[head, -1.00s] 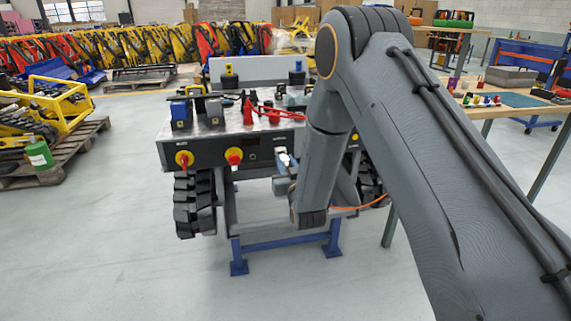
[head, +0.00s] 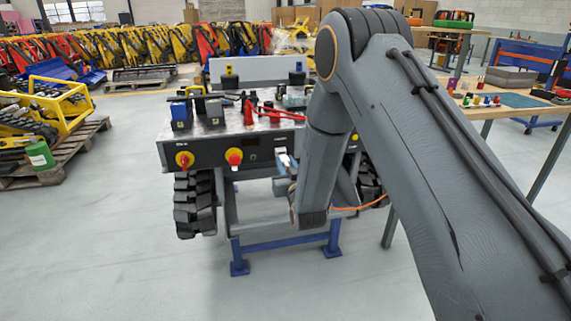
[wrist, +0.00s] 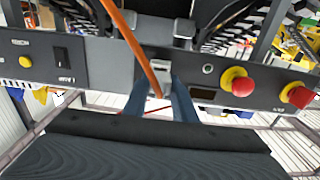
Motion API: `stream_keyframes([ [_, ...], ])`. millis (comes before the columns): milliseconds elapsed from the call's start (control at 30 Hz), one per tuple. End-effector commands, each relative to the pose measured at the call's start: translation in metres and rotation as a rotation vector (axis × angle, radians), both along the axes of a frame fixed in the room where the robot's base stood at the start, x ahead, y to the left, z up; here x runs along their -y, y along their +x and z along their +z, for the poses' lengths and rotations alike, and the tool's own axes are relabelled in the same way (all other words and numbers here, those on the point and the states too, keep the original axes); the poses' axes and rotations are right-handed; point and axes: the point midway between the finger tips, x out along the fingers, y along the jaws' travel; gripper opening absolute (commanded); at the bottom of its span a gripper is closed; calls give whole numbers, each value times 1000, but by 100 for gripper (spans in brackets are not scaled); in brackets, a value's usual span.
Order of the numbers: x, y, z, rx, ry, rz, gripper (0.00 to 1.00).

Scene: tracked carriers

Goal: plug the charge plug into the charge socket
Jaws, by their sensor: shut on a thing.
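My gripper (wrist: 158,98) is shut in front of the carrier's dark control panel, its two blue fingers pointing at it. It holds the charge plug, mostly hidden between the fingers; an orange cable (wrist: 138,45) runs to that spot. A pale grey fitting (wrist: 160,67) on the panel, probably the charge socket, shows just beyond the fingertips. I cannot tell whether the plug touches it or is inside it. In the head view my gripper (head: 285,168) is at the panel's lower right, partly behind my arm, next to a small pale fitting (head: 283,154).
The panel also carries red-and-yellow knobs (head: 184,159), a rocker switch (wrist: 62,56) and a yellow button (wrist: 25,61). Black rubber tracks (head: 194,203) flank the carrier. A workbench (head: 500,109) stands at right; a pallet (head: 62,150) lies at left. Floor in front is clear.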

Motion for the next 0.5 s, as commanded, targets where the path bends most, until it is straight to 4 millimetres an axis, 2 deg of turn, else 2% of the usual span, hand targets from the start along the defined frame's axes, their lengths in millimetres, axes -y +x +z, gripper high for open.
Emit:
stream_keyframes([
  [500,-1,5,0,1,0,0,1],
])
